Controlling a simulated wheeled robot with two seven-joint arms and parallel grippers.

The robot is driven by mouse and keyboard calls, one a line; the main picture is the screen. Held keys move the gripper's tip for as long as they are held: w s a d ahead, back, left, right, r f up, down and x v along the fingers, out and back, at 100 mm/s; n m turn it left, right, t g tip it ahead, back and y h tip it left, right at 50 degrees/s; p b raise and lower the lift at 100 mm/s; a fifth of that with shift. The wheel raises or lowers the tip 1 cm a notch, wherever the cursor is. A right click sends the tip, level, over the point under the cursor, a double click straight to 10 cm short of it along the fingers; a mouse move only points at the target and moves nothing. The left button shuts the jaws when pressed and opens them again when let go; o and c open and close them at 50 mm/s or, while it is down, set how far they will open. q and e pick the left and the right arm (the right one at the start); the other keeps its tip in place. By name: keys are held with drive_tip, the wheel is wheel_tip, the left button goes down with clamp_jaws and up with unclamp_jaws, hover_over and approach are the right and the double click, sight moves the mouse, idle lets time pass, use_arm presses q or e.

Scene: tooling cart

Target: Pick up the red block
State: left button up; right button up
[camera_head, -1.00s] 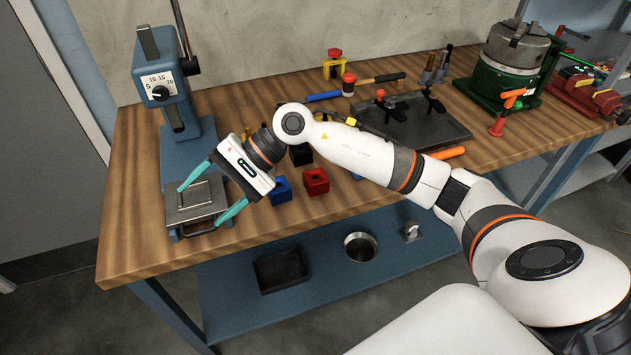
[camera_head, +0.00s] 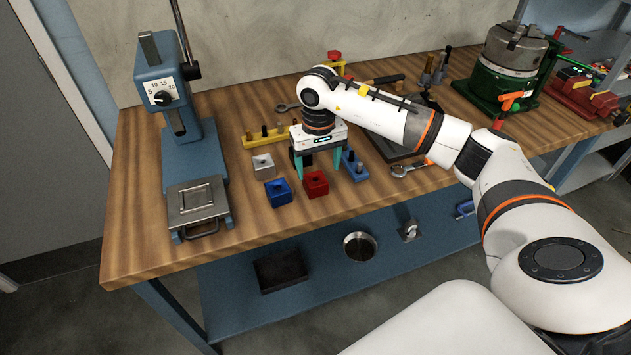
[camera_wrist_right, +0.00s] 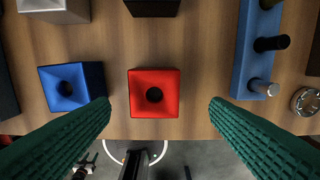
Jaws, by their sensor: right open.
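The red block (camera_head: 315,184) sits on the wooden bench near its front edge. It has a round hole in its top and shows in the middle of the right wrist view (camera_wrist_right: 154,92). My right gripper (camera_head: 318,177) points down just above and behind it, with its teal fingers spread wide. In the wrist view the open fingers (camera_wrist_right: 160,135) lie either side of the red block's column, with nothing held between them. My left gripper is not in view.
A blue block (camera_head: 278,192) stands just left of the red one, with a grey block (camera_head: 263,167) behind it. A black block (camera_wrist_right: 153,8) is behind the red one. A blue bar with pegs (camera_wrist_right: 256,50) lies to the right. A press (camera_head: 183,130) stands at left.

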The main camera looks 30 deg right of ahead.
sight(315, 181)
drive_tip(key=f, duration=0.1)
drive_tip(key=f+p, duration=0.1)
drive_tip(key=f, duration=0.1)
drive_tip(key=f+p, duration=0.1)
drive_tip(key=shift+w+a+f, duration=0.2)
drive_tip(key=shift+w+a, duration=0.05)
drive_tip(key=shift+f, duration=0.45)
drive_tip(key=c, duration=1.2)
